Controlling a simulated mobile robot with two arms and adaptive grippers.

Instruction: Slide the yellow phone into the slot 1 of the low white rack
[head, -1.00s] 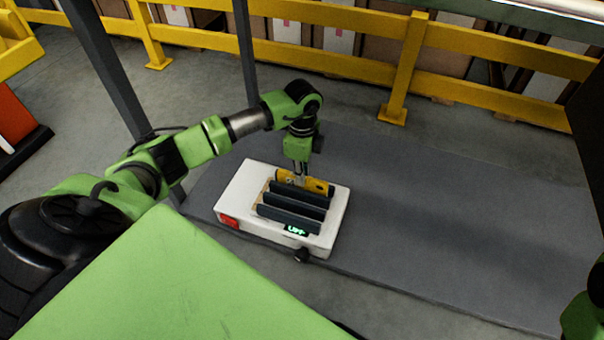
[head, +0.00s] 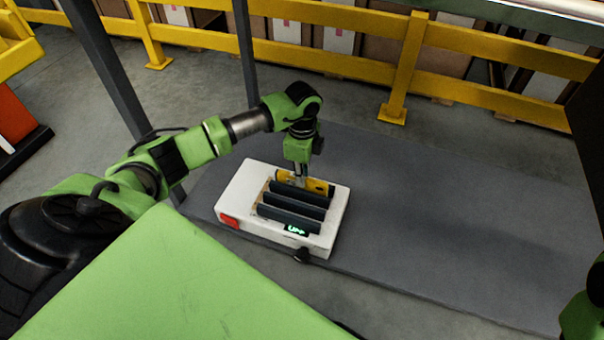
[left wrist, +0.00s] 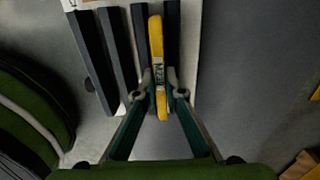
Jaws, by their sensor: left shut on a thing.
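The yellow phone (head: 318,187) stands on edge at the rear of the low white rack (head: 238,192). My left gripper (head: 299,182) is shut on it from above. In the left wrist view the yellow phone (left wrist: 156,40) lies lengthwise between two dark dividers, with the left gripper's fingertips (left wrist: 160,92) on either side of it. In the head view the nearer dark divider hides its lower edge. I cannot tell whether it touches the slot floor. My right gripper is out of view.
The rack has several dark parallel dividers (head: 290,212), a red patch (head: 229,219) and a lit green display (head: 297,229). It stands on a grey surface (head: 440,220) with free room to the right. A yellow barrier (head: 400,75) runs behind.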

